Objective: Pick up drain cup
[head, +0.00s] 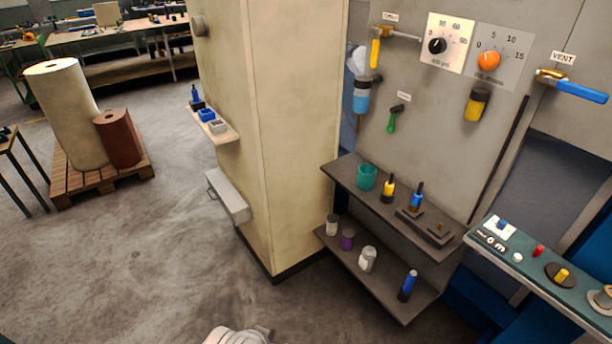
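A teal open-topped cup (366,177), which looks like the drain cup, stands upright at the left end of the upper dark shelf on the grey panel. Nothing is touching it. Above it, a blue-bowled filter unit (361,97) hangs on the panel. Neither of my grippers can be made out. Only a white rounded part, seemingly my own, shows at the bottom edge.
Right of the cup stand a yellow bottle (389,190), a blue bottle (416,198) and a dark block (425,226). The lower shelf (388,287) holds several small containers. A beige cabinet (270,130) stands to the left. The floor at left front is clear.

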